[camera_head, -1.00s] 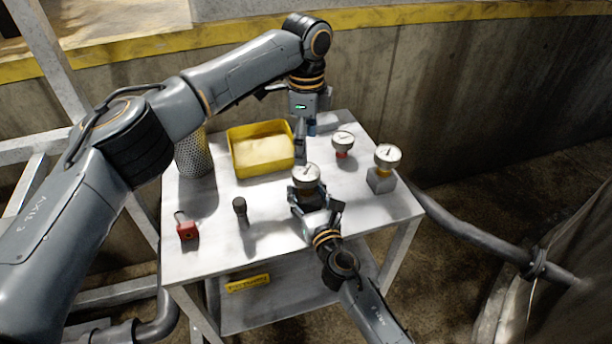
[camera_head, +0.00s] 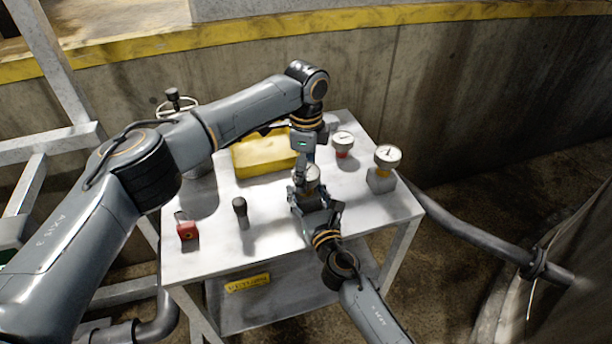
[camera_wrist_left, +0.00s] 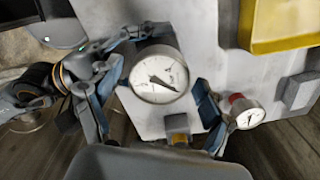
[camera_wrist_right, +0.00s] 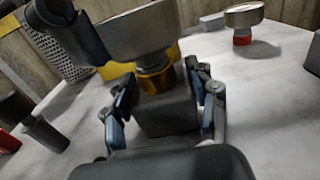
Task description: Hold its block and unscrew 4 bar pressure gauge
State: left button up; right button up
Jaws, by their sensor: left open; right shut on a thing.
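A round white-dial gauge (camera_head: 312,175) with a brass collar (camera_wrist_right: 155,80) stands on a grey block (camera_wrist_right: 165,112). My right gripper (camera_head: 308,203) is shut on this block, with fingers on both sides in the right wrist view (camera_wrist_right: 165,108). My left gripper (camera_head: 305,165) is open, above the gauge and pointing down. In the left wrist view, its fingers (camera_wrist_left: 156,92) are apart on either side of the dial (camera_wrist_left: 158,75), with gaps. The dial's printed range is too small to read. The gauge is partly hidden by my left gripper in the head view.
A red-collared gauge (camera_head: 343,142) and a yellow-collared gauge (camera_head: 387,156) on a block stand to the right. A yellow tray (camera_head: 262,158) lies behind. A red part (camera_head: 187,228) and a dark knobbed part (camera_head: 240,210) stand left. The front table area is clear.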

pick_arm(q)
jog(key=c, duration=1.1)
jog(key=n, duration=0.5)
jog(key=shift+n, duration=0.4)
jog(key=n, duration=0.4)
jog(key=shift+n, duration=0.3)
jog(key=shift+n, duration=0.5)
jog(key=n, duration=0.4)
